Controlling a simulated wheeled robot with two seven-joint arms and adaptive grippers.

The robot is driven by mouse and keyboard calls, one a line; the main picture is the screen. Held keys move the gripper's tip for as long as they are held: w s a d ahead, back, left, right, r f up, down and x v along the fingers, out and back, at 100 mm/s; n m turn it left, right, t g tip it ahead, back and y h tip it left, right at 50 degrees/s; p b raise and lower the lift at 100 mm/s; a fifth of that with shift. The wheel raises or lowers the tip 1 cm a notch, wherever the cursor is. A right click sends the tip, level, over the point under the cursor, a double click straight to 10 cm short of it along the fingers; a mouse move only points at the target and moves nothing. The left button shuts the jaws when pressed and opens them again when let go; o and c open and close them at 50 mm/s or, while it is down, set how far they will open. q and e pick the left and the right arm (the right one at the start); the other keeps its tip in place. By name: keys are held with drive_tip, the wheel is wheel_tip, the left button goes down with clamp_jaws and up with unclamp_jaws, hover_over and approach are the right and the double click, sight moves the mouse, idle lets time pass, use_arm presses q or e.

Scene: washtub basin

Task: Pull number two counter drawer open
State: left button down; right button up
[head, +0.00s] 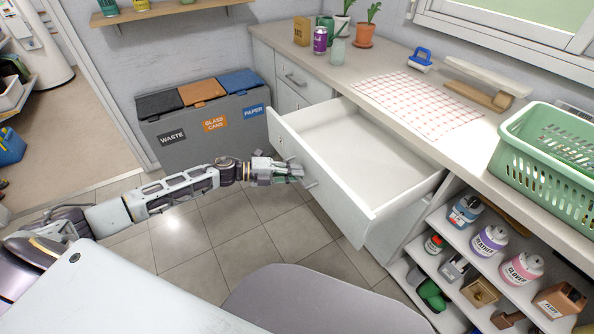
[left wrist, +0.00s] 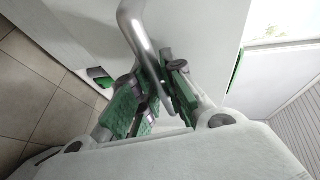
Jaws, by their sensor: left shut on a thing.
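A white counter drawer (head: 350,148) stands pulled well out from the counter, and its inside is empty. My left gripper (head: 297,172) is at the drawer's front, its fingers at the drawer's handle (head: 311,184). In the left wrist view the bent metal handle (left wrist: 138,32) runs down between the green-padded fingers of my left gripper (left wrist: 155,92), which are shut on it. My right gripper is in neither view.
A closed drawer (head: 292,77) with a handle is left of the open one. Shelves with bottles (head: 490,240) and a green basket (head: 550,160) are at right. Tiled floor (head: 215,230) is clear.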

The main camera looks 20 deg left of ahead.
use_arm(q)
drive_tip(key=shift+s, duration=0.1)
drive_tip(key=c, duration=1.8)
unclamp_jaws()
drive_tip(key=shift+o, duration=0.2)
drive_tip(key=shift+a, duration=0.15)
drive_tip(key=v, duration=1.1)
drive_tip(key=shift+s+a, duration=0.2)
drive_tip(key=shift+a, duration=0.05)
